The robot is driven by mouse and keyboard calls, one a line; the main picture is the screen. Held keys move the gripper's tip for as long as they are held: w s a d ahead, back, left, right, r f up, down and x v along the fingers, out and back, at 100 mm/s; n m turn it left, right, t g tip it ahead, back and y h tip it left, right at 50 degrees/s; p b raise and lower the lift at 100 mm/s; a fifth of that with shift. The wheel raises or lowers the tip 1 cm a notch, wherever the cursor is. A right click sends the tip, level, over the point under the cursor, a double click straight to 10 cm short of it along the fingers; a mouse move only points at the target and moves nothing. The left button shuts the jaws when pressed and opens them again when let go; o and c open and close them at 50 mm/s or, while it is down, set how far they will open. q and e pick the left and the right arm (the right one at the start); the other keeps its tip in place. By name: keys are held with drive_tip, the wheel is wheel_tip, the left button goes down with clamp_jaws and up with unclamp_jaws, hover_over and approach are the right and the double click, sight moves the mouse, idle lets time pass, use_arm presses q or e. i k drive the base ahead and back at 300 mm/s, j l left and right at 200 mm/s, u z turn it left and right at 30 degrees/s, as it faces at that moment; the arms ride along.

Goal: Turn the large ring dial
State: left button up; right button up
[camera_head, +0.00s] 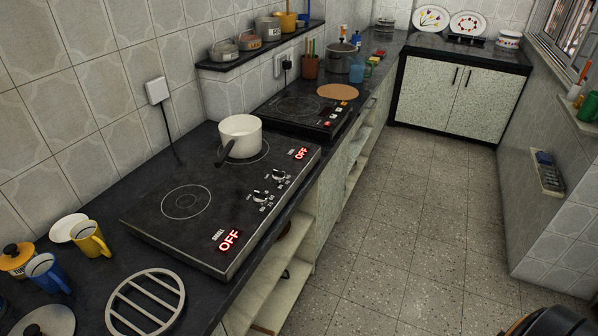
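The black cooktop (150,222) lies on the dark counter at the left. Its two dials are small dark knobs with pale markings: a nearer dial (261,196) and a farther dial (279,174). I cannot tell which belongs to the large ring. The near display (229,240) and far display (301,154) both glow red "OFF". The near cooking ring (186,202) is bare. A white pot (240,134) with a dark handle stands on the far ring (263,155), partly covering it. Neither gripper is identifiable in view.
A second black hob (297,111) lies farther along the counter. A round metal trivet (146,302), yellow mug (90,239) and blue mug (46,272) sit at the near left. The speckled floor (400,230) is clear. A dark, orange-edged shape at bottom right is cut off.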

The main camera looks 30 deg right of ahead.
sight(278, 177)
drive_tip(key=i+z, duration=0.1)
drive_tip(key=z, duration=0.65)
